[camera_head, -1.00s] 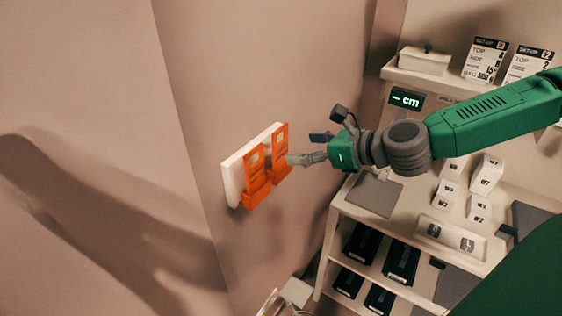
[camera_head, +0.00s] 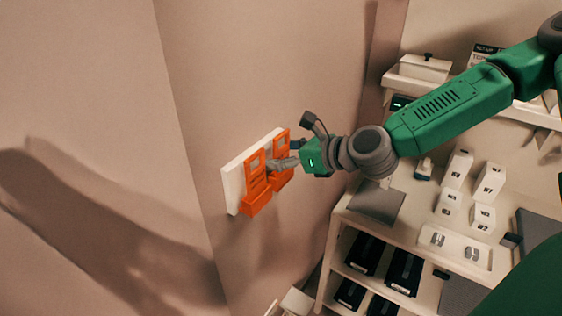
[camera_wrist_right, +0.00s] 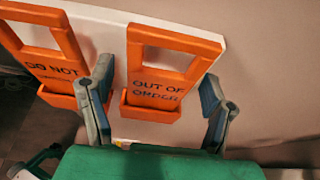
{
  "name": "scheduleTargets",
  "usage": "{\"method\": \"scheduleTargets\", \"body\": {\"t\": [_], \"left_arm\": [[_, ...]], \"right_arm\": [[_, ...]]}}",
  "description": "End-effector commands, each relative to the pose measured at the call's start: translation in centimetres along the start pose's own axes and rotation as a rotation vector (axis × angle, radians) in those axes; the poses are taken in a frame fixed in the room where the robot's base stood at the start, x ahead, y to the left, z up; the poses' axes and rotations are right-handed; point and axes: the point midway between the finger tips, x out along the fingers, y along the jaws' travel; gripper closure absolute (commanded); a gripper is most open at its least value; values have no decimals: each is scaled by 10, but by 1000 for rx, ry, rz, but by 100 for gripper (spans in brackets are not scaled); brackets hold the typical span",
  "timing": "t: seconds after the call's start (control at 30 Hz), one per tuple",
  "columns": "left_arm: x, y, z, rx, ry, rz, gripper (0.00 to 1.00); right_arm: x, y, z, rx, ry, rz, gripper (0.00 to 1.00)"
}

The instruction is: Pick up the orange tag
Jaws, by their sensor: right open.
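Two orange tags hang side by side on a white wall board (camera_head: 231,188). The right tag (camera_head: 283,178) reads "OUT OF ORDER" in the right wrist view (camera_wrist_right: 158,92). The left tag (camera_head: 256,186) starts with "DO NOT" there (camera_wrist_right: 52,68); the rest is partly hidden by a finger. My right gripper (camera_head: 287,153) is open at the board. In the right wrist view its fingers (camera_wrist_right: 156,80) stand apart on either side of the "OUT OF ORDER" tag. Touch cannot be told. My left gripper is not in view.
A shelf unit (camera_head: 399,226) stands to the right, with white numbered blocks (camera_head: 451,190) and a grey pad (camera_head: 377,205) on top. Dark boxes (camera_head: 404,271) sit on its lower shelves. The wall left of the board is bare.

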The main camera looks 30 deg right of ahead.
Motion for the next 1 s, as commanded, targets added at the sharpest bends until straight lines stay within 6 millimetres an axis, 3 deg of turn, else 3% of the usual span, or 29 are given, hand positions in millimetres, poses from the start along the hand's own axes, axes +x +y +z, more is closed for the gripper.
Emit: {"method": "scheduleTargets", "body": {"t": [0.07, 0.1, 0.2, 0.67, 1.0], "left_arm": [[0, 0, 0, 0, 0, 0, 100], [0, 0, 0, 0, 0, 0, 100], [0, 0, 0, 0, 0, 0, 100], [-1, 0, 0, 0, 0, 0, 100], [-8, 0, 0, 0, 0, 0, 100]], "right_arm": [[0, 0, 0, 0, 0, 0, 31], [0, 0, 0, 0, 0, 0, 45], [0, 0, 0, 0, 1, 0, 74], [-2, 0, 6, -2, 1, 0, 74], [-19, 0, 47, -3, -4, -2, 74]]}}
